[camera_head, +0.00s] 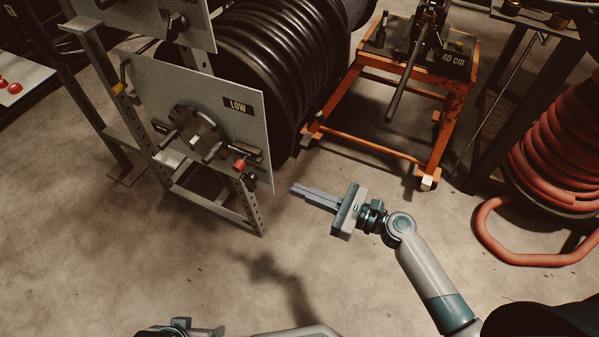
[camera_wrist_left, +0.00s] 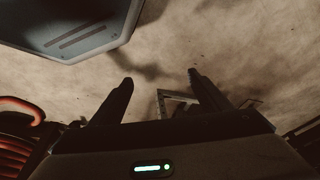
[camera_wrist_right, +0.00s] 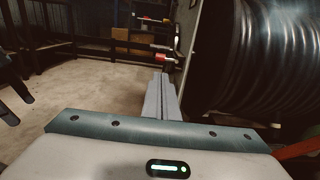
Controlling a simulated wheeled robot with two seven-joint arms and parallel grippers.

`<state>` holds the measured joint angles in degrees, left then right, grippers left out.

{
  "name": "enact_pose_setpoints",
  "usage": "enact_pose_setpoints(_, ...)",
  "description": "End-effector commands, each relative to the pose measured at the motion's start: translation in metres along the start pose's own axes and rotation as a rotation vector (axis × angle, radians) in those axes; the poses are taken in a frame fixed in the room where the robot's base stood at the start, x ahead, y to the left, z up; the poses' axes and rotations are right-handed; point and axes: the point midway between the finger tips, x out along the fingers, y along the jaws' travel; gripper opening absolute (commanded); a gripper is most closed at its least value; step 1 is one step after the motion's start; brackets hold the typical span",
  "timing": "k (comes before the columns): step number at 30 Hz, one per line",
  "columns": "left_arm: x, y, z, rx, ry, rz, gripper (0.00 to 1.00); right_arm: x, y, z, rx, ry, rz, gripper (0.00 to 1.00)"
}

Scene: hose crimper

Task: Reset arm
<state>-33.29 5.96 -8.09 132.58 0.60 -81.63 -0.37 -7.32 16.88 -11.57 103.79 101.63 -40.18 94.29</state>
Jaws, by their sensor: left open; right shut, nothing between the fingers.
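My right gripper (camera_head: 298,190) extends from the right side of the head view over the bare floor. Its fingers are together and empty, pointing left toward the grey panel marked LOW (camera_head: 165,95). A gap shows between the fingertips and the panel. The panel carries a round dial with handles (camera_head: 197,142) and a red-ended knob (camera_head: 240,165). In the right wrist view the closed fingers (camera_wrist_right: 162,80) point toward a red knob (camera_wrist_right: 164,57). My left gripper (camera_wrist_left: 160,78) is open and empty, with floor between its fingers; only a little of that arm shows at the head view's bottom edge.
A large black hose reel (camera_head: 270,60) stands behind the panel on a grey metal frame (camera_head: 255,212). An orange cart (camera_head: 437,150) with a 40 CM sign stands at the back. Coiled red hose (camera_head: 560,150) lies at right. The floor in front is clear.

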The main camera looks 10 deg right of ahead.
Motion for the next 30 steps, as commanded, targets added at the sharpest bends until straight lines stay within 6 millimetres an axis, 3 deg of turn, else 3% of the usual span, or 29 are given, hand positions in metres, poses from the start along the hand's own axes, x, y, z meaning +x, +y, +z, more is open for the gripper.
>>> enact_pose_setpoints(8, 0.002, -0.001, 0.002, -0.004, -0.006, -0.002, 0.7, 0.0, 0.0, -0.002, -0.006, 0.005, -0.002, 0.0)
enact_pose_setpoints(14, 0.012, 0.0, -0.002, -0.002, 0.003, 0.0, 0.7, -0.003, -0.001, -0.026, -0.121, 0.085, -0.027, 0.0)
enact_pose_setpoints(17, 0.025, 0.001, -0.006, -0.001, 0.013, 0.001, 0.7, -0.008, -0.001, -0.054, -0.255, 0.176, -0.042, 0.0)
enact_pose_setpoints(23, 0.061, 0.003, -0.01, 0.001, 0.046, 0.004, 0.7, -0.035, 0.006, -0.133, -0.654, 0.449, -0.007, 0.0)
enact_pose_setpoints(30, 0.105, 0.007, -0.005, 0.004, 0.09, 0.01, 0.7, -0.092, 0.032, -0.222, -1.194, 0.772, 0.235, 0.0)
